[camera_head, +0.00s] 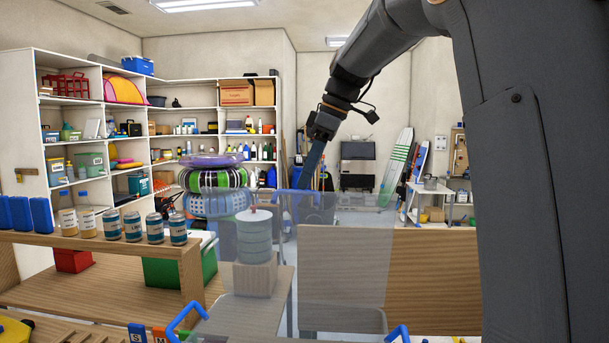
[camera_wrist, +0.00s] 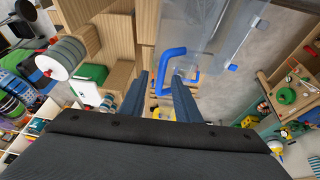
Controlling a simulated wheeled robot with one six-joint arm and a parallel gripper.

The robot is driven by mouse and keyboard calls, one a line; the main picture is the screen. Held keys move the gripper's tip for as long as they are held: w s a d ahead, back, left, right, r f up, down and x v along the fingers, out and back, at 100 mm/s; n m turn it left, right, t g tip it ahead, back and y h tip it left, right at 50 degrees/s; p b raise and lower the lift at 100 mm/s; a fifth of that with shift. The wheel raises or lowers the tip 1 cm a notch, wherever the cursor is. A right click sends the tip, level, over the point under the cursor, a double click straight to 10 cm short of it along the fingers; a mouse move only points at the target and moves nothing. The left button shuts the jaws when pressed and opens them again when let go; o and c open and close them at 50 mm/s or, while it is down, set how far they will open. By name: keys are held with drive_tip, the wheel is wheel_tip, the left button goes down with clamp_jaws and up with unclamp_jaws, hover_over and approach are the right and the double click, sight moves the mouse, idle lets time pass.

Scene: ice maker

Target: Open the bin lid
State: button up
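A clear see-through panel (camera_head: 345,250), which looks like the lid, stands in front of me in the head view, with a blue bar along its top edge. It also shows in the wrist view (camera_wrist: 215,25). A blue handle (camera_wrist: 172,52) reaches down from it to between my fingertips in the wrist view. My gripper (camera_wrist: 160,82) has its two fingers apart, one on each side of the handle's end; I cannot tell whether they touch it. In the head view my gripper (camera_head: 303,185) points down at the panel's top edge. The bin body is hard to make out.
Blue handles (camera_head: 186,320) stand low at the front. Several cans (camera_head: 155,228) line a wooden ledge (camera_head: 95,243) at left. Shelves fill the back left. A wooden panel (camera_head: 435,270) stands at right.

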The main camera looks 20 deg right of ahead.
drive_tip(key=shift+x, duration=0.9)
clamp_jaws()
